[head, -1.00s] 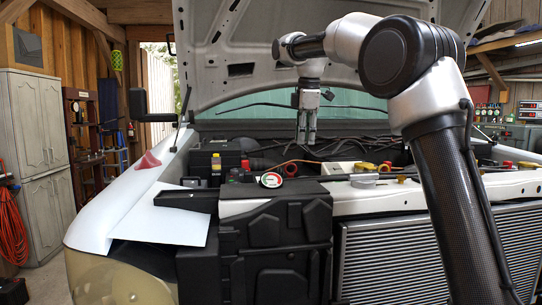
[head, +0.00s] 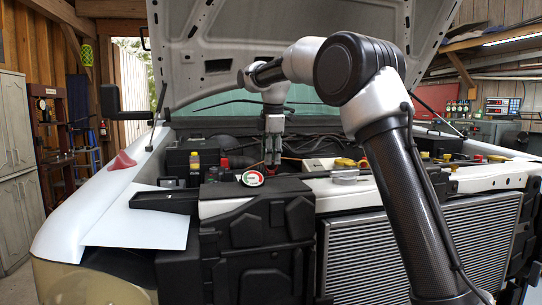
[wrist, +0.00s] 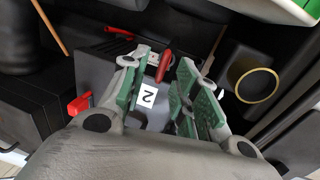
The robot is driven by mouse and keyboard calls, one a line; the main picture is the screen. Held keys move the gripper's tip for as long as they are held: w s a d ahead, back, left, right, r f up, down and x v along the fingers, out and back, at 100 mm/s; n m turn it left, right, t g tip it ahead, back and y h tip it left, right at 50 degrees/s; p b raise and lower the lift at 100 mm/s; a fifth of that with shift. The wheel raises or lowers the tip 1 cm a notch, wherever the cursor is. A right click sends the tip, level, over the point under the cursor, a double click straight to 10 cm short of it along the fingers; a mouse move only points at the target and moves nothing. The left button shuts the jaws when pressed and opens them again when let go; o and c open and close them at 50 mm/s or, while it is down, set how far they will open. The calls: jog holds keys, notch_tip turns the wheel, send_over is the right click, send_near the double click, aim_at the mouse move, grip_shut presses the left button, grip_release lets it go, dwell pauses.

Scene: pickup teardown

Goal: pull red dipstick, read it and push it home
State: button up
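A red handle (wrist: 165,66), probably the dipstick's, shows in the wrist view between and beyond my fingers, above a white label marked "2". My gripper (wrist: 165,82) has green-padded fingers spread apart, with a clear gap around the handle. I see no contact with it. In the head view my gripper (head: 273,158) points straight down into the engine bay, behind the round gauge. The dipstick's lower part is hidden, and its handle is hard to make out in the head view.
Yellow caps (head: 345,162) lie to the right. Red clips (wrist: 80,103) and a brass-rimmed round opening (wrist: 257,85) flank my fingers. The raised hood (head: 290,45) hangs above my arm.

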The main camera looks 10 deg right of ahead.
aim_at(271, 172)
grip_shut()
notch_tip(271, 172, up, 12)
jog(key=shift+r, duration=0.15)
dwell(0.3)
grip_release()
dwell(0.3)
